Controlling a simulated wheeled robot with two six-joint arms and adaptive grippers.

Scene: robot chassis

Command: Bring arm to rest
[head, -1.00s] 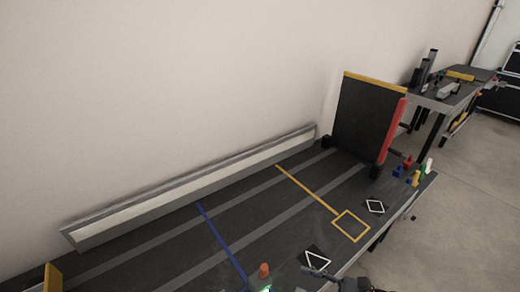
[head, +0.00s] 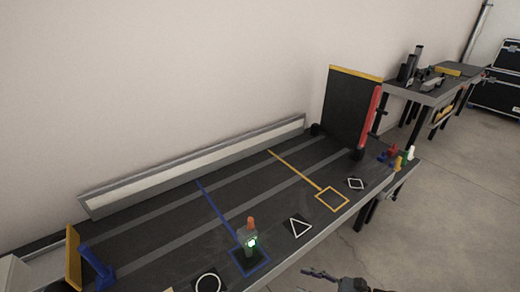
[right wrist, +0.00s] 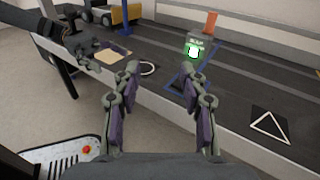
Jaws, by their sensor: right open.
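My right gripper (head: 318,274) is at the bottom edge of the head view, off the front edge of the table. In the right wrist view its two fingers (right wrist: 160,85) are spread apart with nothing between them. A grey-green device with an orange top and a lit green display (head: 250,239) stands upright in the blue square on the table, clear of the gripper. It also shows beyond the fingers in the right wrist view (right wrist: 194,45). What seems to be my left gripper (right wrist: 95,52) shows small at the left there; its jaws are unclear.
The dark table (head: 225,245) carries a white triangle card (head: 300,228), a circle card (head: 208,283) and a yellow square (head: 332,199). A black upright panel (head: 350,105) and small coloured pieces (head: 397,160) are at the right end. Floor in front is clear.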

